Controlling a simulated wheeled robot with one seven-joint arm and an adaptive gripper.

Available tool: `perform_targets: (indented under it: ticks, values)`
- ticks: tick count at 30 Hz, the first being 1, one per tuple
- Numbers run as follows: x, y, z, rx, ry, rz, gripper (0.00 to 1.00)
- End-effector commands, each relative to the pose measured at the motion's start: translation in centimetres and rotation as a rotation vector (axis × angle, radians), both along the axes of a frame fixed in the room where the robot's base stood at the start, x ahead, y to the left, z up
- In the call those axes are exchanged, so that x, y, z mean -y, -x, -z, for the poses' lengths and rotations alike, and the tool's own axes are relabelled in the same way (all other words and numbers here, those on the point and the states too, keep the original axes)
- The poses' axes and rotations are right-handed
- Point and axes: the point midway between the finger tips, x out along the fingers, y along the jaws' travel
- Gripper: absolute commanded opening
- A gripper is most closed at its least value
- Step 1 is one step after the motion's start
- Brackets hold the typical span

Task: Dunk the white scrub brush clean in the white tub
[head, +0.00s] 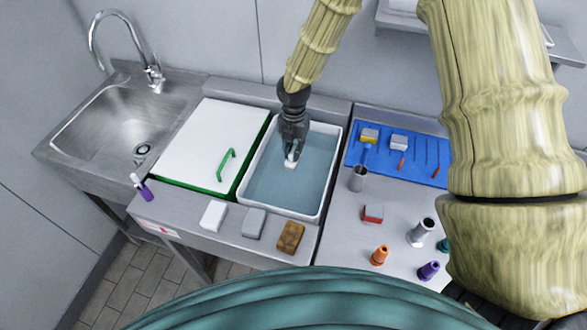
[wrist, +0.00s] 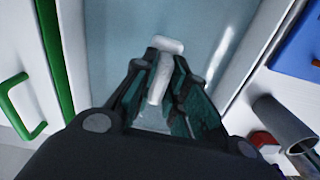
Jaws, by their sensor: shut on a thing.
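The white tub (head: 325,200) stands at the middle of the counter, filled with bluish water. My gripper (head: 291,160) is over the water inside the tub's outline, pointing down. It is shut on the white scrub brush (head: 290,165). In the wrist view, the white brush (wrist: 163,70) sits between the fingers of my gripper (wrist: 160,82), its wider end outward. The brush is at or near the water surface; I cannot tell whether it touches. Its lower end is hard to make out.
A white lid with a green handle (head: 226,165) lies left of the tub, beside the sink (head: 122,125). White, grey and brown blocks (head: 291,238) line the front ledge. A metal cup (head: 358,178) and a blue mat (head: 380,163) with tools are to the right.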

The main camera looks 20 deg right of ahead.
Motion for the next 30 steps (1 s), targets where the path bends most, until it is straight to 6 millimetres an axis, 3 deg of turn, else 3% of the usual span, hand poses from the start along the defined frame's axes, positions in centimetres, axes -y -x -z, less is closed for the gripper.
perform_targets:
  ticks: [30]
  values:
    - [0.0, 0.0, -6.0, 0.000, 0.000, 0.000, 0.00]
